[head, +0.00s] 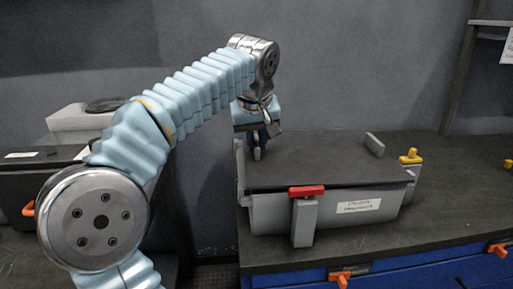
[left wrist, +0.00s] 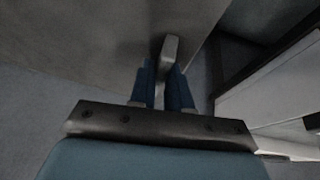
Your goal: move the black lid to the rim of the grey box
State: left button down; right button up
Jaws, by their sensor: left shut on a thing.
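The black lid (head: 320,162) is a flat dark panel lying over the top of the grey box (head: 270,214) in the head view. It covers most of the opening; I cannot tell whether it touches the rim all round. A light grey upright handle (head: 375,145) stands at its right end. My left gripper (head: 257,152) is at the lid's left end, pointing down. In the left wrist view, its blue fingers (left wrist: 167,88) are shut on a second grey handle (left wrist: 170,48), with the lid's dark surface (left wrist: 90,35) beyond. My right gripper is not in view.
A red-topped clamp (head: 307,192) stands at the box's front, and a yellow-topped clamp (head: 410,157) at its right. The box sits on a dark worktop (head: 460,190) with blue drawers (head: 400,268) below. Free worktop lies to the right. Another bench is at left.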

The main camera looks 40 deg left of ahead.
pick_arm(q)
jog(key=shift+f, duration=0.5)
jog(key=c, duration=1.1)
grip_release()
jog(key=p+v, duration=0.2)
jog(key=v, duration=1)
jog(key=shift+d, duration=0.1)
jog(key=shift+f, duration=0.1)
